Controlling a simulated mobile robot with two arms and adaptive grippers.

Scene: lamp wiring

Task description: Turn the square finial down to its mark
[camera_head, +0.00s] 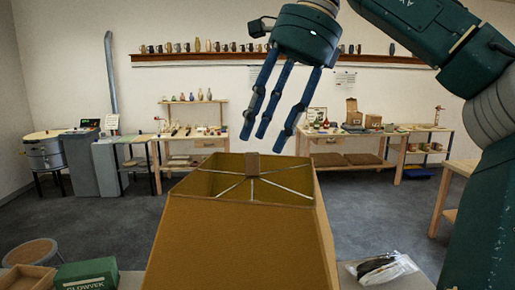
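The lampshade (240,235) is a large tan, four-sided shade with an open top, standing in front of me. Thin pale spokes (285,189) cross its opening and meet near the middle. The square finial (252,166) is a small brown block standing upright where the spokes meet. Its mark cannot be made out. My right gripper (263,138) hangs just above the finial, with its three long blue fingers pointing down. The fingers are apart with nothing between them, and the tips look clear of the finial. My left gripper is not in view.
A green box (87,274), a wooden tray (27,279) and a round stool (31,252) are at lower left. A clear bag with dark contents (383,268) lies right of the shade. Workbenches (340,150) and a wall shelf (200,57) of vases stand far back.

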